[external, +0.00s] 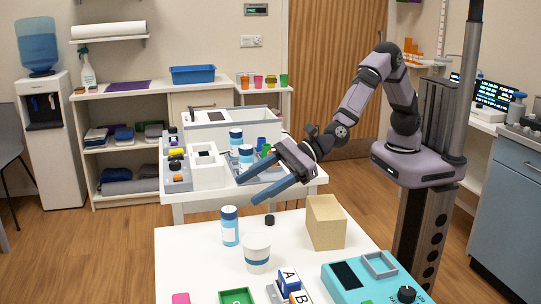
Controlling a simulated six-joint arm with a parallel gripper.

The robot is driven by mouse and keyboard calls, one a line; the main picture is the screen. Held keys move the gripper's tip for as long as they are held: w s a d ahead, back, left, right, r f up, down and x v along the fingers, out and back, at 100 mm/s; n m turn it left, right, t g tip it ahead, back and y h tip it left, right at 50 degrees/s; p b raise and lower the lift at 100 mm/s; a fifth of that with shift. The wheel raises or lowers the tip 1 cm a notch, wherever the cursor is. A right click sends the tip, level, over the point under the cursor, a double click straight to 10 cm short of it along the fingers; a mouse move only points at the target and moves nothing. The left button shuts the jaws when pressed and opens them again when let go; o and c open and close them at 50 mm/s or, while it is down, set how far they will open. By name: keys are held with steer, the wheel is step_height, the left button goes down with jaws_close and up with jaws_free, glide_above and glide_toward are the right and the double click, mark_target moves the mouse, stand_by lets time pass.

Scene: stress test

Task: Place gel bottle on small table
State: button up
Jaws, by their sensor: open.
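A white bottle with a blue cap and blue band (230,228) stands upright on the white front table (190,250). Similar blue-capped bottles stand on the white table behind (178,197). A bottle with a blue pump top (517,108) stands on the right counter. I cannot tell which of these is the gel bottle, or which table is the small one. My gripper (247,191) is open, its two long fingers pointing left and down, with nothing visibly held. It is above and behind the front table's bottle, apart from it in the picture.
On the front table are a white cup (257,253), a small black cap (270,220), an open cardboard box (325,222), lettered blocks (289,281) and a teal device (370,278). The table behind holds a grey bin (232,120) and trays. The front table's left side is mostly clear.

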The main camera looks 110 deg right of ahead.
steer(key=n, duration=0.5)
steer(key=n+b, duration=0.2)
steer(key=n, duration=2.6)
glide_toward(229, 224)
steer(key=shift+s+d+f, duration=0.25)
steer(key=shift+s+d, duration=0.35)
steer(key=shift+s+d+f, duration=0.3)
steer(key=shift+s+d, duration=0.3)
steer(key=shift+d, duration=0.05)
steer(key=shift+p+x, duration=0.45)
steer(key=shift+x, duration=2.95)
steer(key=shift+r+p+x, duration=0.15)
steer(key=shift+p+x, duration=0.15)
steer(key=shift+x, duration=0.6)
steer(key=shift+r+p+x, duration=0.1)
steer(key=shift+p+x, duration=0.2)
steer(key=shift+x, duration=1.5)
